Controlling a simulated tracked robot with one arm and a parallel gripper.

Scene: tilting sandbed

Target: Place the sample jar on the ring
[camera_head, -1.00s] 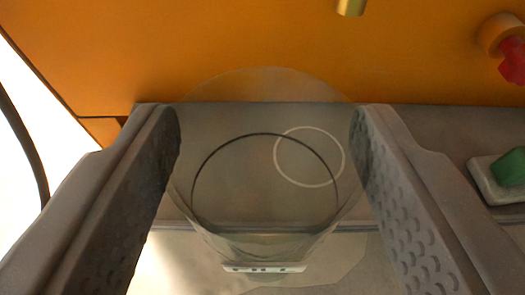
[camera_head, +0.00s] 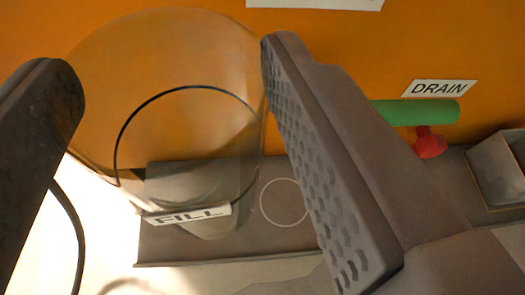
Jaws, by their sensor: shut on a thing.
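The sample jar (camera_head: 180,190) is clear and see-through, with a dark line around it and a white label reading FILL. My gripper (camera_head: 170,62) is shut on it, one textured finger on each side. The jar is tilted in the view. The ring (camera_head: 284,203) is a thin white circle on a grey ledge (camera_head: 210,250). It shows just right of the jar and left of my right finger. I cannot tell how high the jar is above the ledge.
An orange wall (camera_head: 330,45) rises behind the ledge. A dark cable (camera_head: 75,230) hangs at lower left.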

